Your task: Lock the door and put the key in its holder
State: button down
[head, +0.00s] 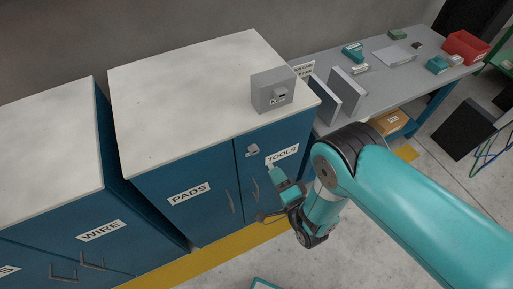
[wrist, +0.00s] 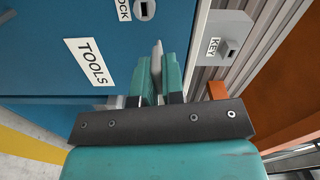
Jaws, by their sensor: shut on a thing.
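The TOOLS door (head: 262,190) of the blue cabinet looks shut in the head view. Its grey lock (head: 252,150) sits near the door's top; in the wrist view the lock (wrist: 145,9) shows a dark slot beside a LOCK label, with nothing in it. My gripper (head: 271,172) is in front of the door, below and right of the lock. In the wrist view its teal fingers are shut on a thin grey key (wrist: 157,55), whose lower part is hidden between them. The grey key holder (head: 273,90) stands on the cabinet top; its KEY label shows in the wrist view (wrist: 213,47).
The PADS door (head: 190,200) is left of the TOOLS door, with bar handles between them. A grey bench (head: 385,85) with upright panels (head: 345,95) and small parts stands to the right. A WIRE cabinet (head: 55,225) stands left. The white cabinet top (head: 185,90) is mostly clear.

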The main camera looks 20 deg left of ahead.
jog(key=w+d+r+p, duration=0.1)
jog(key=w+r, duration=0.3)
jog(key=r, duration=0.3)
jog(key=w+d+r+p, duration=0.2)
jog(key=w+r, duration=0.2)
jog(key=r, duration=0.4)
jog(key=shift+w+d+r, duration=0.2)
jog(key=shift+d, duration=0.1)
